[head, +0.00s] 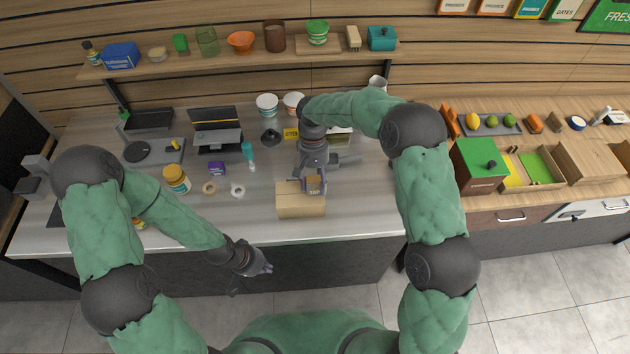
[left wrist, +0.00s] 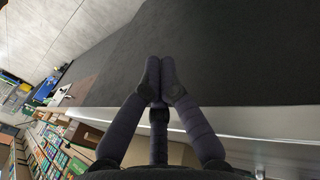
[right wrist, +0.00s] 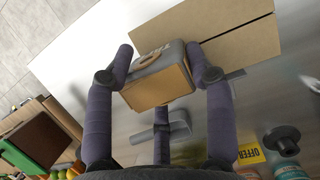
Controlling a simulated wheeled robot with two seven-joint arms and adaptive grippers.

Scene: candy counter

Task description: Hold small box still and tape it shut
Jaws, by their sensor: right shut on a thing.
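The small cardboard box (head: 300,207) sits near the counter's front edge. In the right wrist view its brown top (right wrist: 235,30) shows a dark seam between two flat panels. My right gripper (head: 314,184) is over the box's back side, shut on a tan-and-grey block-like thing, perhaps a tape dispenser (right wrist: 158,82). I cannot tell whether this thing touches the box. My left gripper (head: 266,269) is in front of the counter's dark front panel, off the box. In the left wrist view its fingertips (left wrist: 160,65) are together with nothing between them.
Two small rolls (head: 209,188), a yellow-lidded jar (head: 176,178) and a teal-capped tool (head: 248,152) stand left of the box. A laptop-like stand (head: 217,140) and a yellow offer sign (head: 291,134) are behind. The counter between rolls and box is clear.

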